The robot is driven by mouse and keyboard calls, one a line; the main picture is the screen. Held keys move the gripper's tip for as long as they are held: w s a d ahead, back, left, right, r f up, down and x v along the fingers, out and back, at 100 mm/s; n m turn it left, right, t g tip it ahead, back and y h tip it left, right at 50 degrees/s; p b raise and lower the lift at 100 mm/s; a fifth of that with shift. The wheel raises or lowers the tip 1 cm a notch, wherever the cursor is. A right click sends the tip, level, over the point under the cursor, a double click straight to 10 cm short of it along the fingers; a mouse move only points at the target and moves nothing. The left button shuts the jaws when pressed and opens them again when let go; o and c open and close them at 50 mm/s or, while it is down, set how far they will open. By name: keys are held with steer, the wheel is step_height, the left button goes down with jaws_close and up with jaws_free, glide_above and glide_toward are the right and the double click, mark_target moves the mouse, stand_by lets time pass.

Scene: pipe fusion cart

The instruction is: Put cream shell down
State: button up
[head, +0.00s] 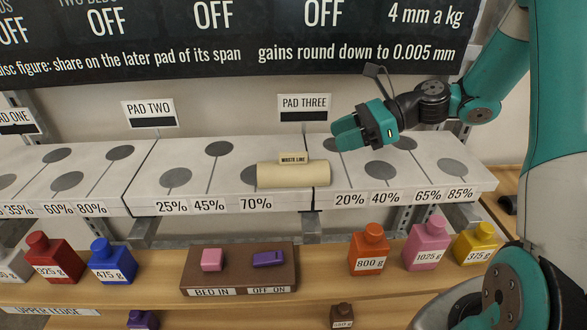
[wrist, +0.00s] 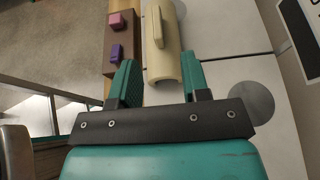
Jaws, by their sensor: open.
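The cream shell (head: 293,175) is a half-round piece with a raised strip labelled "WASTE LINE". My gripper (head: 345,130) is open and empty, up and to the right of the shell over pad three. In the wrist view the shell (wrist: 165,50) appears ahead, between and beyond the two spread fingers (wrist: 158,80). No contact between fingers and shell is visible.
Pad three (head: 440,185) carries grey discs and percent labels. Below, a brown block (head: 238,280) holds a pink and a purple switch. Weights stand on the wooden shelf, including orange (head: 369,248), pink (head: 427,243) and yellow (head: 474,243). The "PAD THREE" sign (head: 304,108) stands behind.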

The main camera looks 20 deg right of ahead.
mark_target(295, 153)
steer(key=x, duration=1)
steer(key=shift+s+a+p, duration=0.15)
steer(key=shift+s+p, duration=0.05)
steer(key=shift+p, duration=0.1)
jaws_close()
